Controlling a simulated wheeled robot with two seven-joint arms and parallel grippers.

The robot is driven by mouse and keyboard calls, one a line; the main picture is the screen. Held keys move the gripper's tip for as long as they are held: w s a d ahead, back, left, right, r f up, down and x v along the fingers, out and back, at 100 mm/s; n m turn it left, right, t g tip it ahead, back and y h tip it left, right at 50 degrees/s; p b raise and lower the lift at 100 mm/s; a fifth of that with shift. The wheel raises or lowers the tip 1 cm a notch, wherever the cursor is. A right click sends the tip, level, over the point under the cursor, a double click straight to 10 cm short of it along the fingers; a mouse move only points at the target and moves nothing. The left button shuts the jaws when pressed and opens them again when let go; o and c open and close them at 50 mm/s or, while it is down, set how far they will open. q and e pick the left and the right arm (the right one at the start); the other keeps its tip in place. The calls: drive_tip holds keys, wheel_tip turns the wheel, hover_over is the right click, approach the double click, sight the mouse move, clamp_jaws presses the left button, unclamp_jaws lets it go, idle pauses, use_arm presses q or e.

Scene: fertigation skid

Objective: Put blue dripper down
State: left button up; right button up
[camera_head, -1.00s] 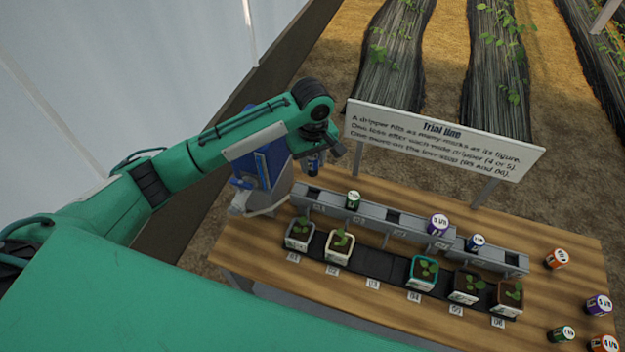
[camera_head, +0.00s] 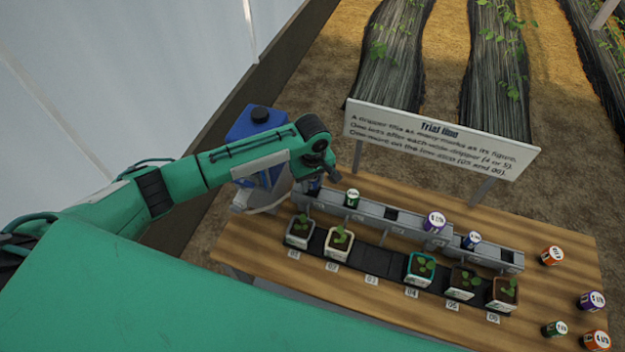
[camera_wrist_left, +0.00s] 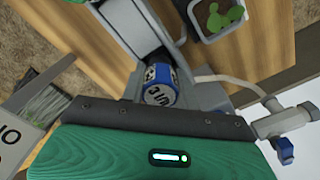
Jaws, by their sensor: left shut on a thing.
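My left gripper (camera_head: 319,172) is at the left end of the grey dripper rail (camera_head: 372,213), above pot label 01. It is shut on a blue dripper (camera_head: 315,186), which is upright at the rail's first slot. In the left wrist view the blue dripper (camera_wrist_left: 160,92) shows its white marked top, close against the grey rail (camera_wrist_left: 124,35). I cannot tell whether it is fully seated. Another blue dripper (camera_head: 471,239) stands in the rail near label 05. My right gripper is not in view.
The rail also holds a green dripper (camera_head: 352,198) and a purple dripper (camera_head: 434,222); the slots near 03 and 06 look empty. Potted seedlings stand in front. A blue tank (camera_head: 243,125) and a sign (camera_head: 440,143) stand behind.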

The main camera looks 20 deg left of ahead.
use_arm(q)
drive_tip(key=shift+f, duration=0.55)
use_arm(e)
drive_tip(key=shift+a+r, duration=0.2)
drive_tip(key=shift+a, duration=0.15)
use_arm(q)
drive_tip(key=o, duration=0.9)
drive_tip(key=shift+o, duration=0.2)
drive_tip(key=shift+r, duration=0.2)
wheel_tip(320, 180, up, 12)
drive_tip(key=b, duration=0.3)
drive_tip(key=shift+r, duration=0.45)
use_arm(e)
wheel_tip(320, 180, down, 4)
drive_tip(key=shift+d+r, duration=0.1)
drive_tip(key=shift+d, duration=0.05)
